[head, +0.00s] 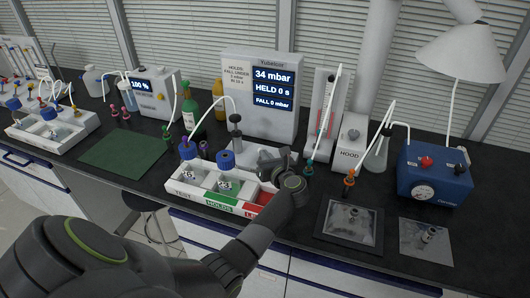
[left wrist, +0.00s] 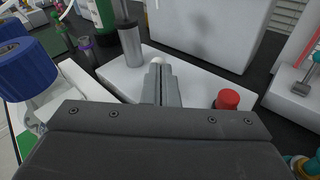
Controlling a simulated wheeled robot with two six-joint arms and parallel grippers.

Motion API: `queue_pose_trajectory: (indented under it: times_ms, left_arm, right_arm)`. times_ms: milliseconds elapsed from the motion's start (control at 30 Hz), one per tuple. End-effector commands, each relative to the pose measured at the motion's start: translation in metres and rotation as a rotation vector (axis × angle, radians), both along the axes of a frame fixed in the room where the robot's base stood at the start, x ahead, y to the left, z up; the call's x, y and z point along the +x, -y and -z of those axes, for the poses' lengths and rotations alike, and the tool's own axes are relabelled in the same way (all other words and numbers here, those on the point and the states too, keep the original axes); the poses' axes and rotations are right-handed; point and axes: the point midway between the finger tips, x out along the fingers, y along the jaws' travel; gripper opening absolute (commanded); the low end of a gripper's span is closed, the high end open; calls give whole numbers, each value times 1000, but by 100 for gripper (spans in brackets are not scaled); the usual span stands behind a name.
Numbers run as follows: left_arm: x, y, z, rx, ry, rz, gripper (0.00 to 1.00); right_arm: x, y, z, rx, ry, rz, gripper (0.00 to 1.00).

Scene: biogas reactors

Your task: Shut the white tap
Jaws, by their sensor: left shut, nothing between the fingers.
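My left gripper (head: 268,156) is in front of the white pressure unit (head: 280,65), over its base. In the left wrist view its fingers (left wrist: 160,83) are shut with nothing between them. A small white rounded knob (left wrist: 157,61), which looks like the white tap, shows just past the fingertips. Its lower part is hidden by the fingers, and I cannot tell whether they touch it. A red knob (left wrist: 227,99) stands to the right on the same white base (left wrist: 195,85). In the head view my gripper and wrist hide these knobs. My right gripper is not in view.
A tray (head: 222,205) with blue-capped bottles stands at the near left of the gripper. A grey cylinder (left wrist: 130,45) rises close left of the fingers. A measuring-tube stand (head: 322,115) is to the right. The green mat (head: 125,153) is clear.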

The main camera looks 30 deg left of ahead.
Motion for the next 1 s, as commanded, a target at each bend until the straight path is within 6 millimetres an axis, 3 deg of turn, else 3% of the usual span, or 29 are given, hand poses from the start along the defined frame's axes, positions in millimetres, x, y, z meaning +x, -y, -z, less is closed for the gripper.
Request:
queue_pose_trajectory:
  times_ms: [33, 167, 433, 1000]
  left_arm:
    - [4, -1, -13, -9, -44, -2, 0]
    - [11, -3, -14, -38, -163, -1, 0]
    - [27, -7, -11, -54, -232, -1, 0]
    - [26, -6, -26, -54, -229, -1, 0]
  right_arm:
    - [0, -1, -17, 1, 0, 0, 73]
    - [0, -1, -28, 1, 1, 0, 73]
    - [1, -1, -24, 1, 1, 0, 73]
    - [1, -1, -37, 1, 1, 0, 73]
